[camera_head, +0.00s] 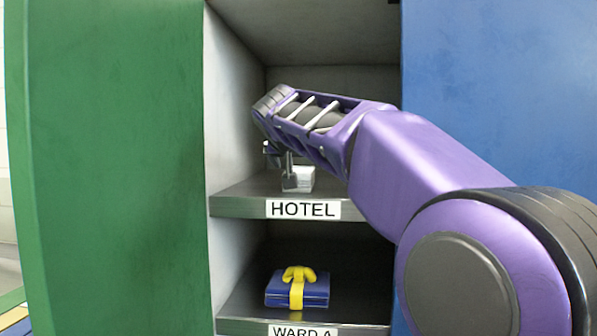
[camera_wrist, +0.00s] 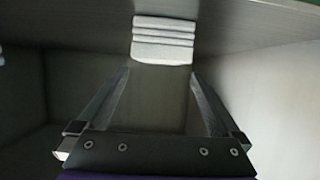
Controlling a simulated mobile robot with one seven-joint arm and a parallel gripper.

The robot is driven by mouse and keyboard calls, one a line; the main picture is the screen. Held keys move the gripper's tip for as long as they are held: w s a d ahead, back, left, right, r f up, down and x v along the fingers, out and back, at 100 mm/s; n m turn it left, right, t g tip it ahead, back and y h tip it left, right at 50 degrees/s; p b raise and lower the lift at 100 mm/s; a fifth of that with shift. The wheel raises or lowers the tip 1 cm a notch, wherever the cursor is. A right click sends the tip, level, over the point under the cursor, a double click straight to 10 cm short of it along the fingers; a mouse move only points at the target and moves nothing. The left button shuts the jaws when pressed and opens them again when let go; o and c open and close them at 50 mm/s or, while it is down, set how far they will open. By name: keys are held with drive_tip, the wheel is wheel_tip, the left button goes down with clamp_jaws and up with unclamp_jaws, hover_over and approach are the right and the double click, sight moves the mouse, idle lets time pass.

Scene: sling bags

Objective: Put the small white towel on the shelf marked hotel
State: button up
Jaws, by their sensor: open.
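The small white towel (camera_head: 305,179), folded in a stack, sits on the shelf marked HOTEL (camera_head: 240,205). In the wrist view the towel (camera_wrist: 163,40) shows as several pale folded layers, just beyond the fingertips. My gripper (camera_head: 291,176) reaches into the hotel compartment, and its finger partly hides the towel in the head view. In the wrist view my gripper (camera_wrist: 162,76) is open, with its fingers apart and nothing between them. The towel looks apart from both fingers.
Below is the WARD A shelf (camera_head: 245,308), holding a blue folded bundle with a yellow band (camera_head: 283,289). A green panel (camera_head: 110,160) stands on the left and a blue panel (camera_head: 500,90) on the right. The hotel compartment's side wall (camera_head: 232,110) is close to my gripper.

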drive_tip(key=v, duration=0.7)
drive_tip(key=shift+b, duration=0.3)
